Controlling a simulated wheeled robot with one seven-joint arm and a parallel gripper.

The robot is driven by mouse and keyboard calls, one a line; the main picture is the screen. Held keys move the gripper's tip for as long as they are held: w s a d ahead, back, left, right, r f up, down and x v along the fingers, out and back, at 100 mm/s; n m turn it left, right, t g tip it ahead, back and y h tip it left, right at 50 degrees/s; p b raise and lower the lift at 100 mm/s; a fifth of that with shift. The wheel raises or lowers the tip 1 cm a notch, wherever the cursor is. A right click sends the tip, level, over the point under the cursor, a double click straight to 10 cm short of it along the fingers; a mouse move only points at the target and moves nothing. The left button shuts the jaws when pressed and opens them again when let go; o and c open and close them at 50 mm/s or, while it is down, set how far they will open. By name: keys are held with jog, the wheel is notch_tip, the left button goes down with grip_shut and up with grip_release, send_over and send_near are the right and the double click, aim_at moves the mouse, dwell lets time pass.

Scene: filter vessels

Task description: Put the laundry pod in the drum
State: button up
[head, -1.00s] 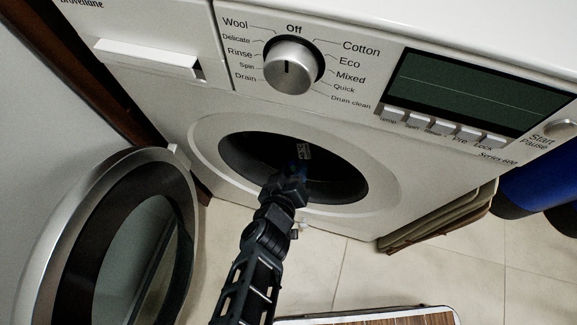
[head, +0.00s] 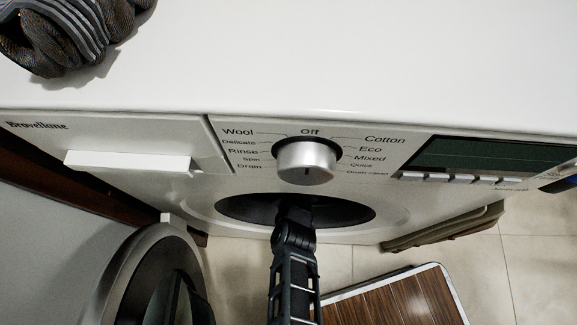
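The washing machine's drum opening (head: 240,208) shows as a dark oval below the dial in the head view. My arm comes up from the bottom and reaches into the opening. My gripper is hidden inside the drum, below the rim, so its fingers do not show. The laundry pod is not visible. The round door (head: 118,275) stands open at the lower left.
A dark striped knitted item (head: 70,30) lies on the white machine top (head: 330,60). The dial (head: 306,160) and detergent drawer (head: 130,160) are above the opening. A wooden-topped board (head: 395,300) and folded brown item (head: 445,226) are at the right.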

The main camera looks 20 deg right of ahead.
jog(key=shift+w+d, duration=0.2)
jog(key=shift+w, duration=0.25)
jog(key=o, duration=1.1)
jog(key=shift+s+a, duration=0.1)
jog(key=p+v, duration=0.2)
jog(key=v, duration=0.5)
jog(key=shift+s, duration=0.25)
